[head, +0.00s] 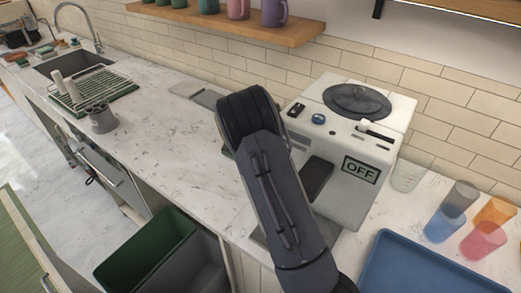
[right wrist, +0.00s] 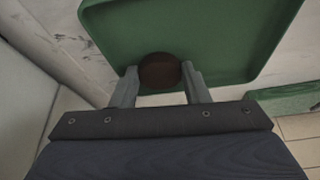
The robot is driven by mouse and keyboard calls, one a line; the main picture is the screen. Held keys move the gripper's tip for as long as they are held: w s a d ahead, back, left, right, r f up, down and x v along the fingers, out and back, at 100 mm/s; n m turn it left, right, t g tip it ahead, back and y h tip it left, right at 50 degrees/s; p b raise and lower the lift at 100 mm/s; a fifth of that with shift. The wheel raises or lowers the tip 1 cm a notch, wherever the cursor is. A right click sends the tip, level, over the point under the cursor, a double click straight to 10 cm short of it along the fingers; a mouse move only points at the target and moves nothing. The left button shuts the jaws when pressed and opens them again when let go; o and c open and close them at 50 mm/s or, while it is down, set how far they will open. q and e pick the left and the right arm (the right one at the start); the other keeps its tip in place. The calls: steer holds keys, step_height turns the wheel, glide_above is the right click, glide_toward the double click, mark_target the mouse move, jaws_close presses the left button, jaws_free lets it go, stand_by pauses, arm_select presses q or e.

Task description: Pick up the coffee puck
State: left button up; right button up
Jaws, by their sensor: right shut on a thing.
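The coffee puck (right wrist: 160,70) is a dark brown round piece in the right wrist view. My right gripper (right wrist: 159,79) is shut on it, with one finger on each side. The puck is over or on a green tray (right wrist: 215,25); I cannot tell whether it touches it. In the head view my right arm covers the puck and the gripper, and only a sliver of green shows beside the arm. My left gripper is not in view.
A white coffee machine (head: 362,150) with an OFF label stands right of my arm. A blue tray (head: 420,268) and several coloured cups (head: 483,240) are at the right. Green and grey bins (head: 150,250) stand below the counter (head: 165,135), which is mostly clear to the left.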

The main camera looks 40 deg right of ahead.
steer(key=shift+r, duration=0.5)
step_height(320, 180, up, 2)
steer(key=shift+r+b, duration=0.15)
steer(key=shift+b, duration=0.15)
steer(key=w+a+r+b, duration=0.1)
steer(key=w+a+r, duration=0.6)
steer(key=a+r, duration=0.2)
steer(key=a, duration=0.2)
steer(key=shift+w+a+r+b, duration=0.35)
steer(key=shift+s, duration=0.1)
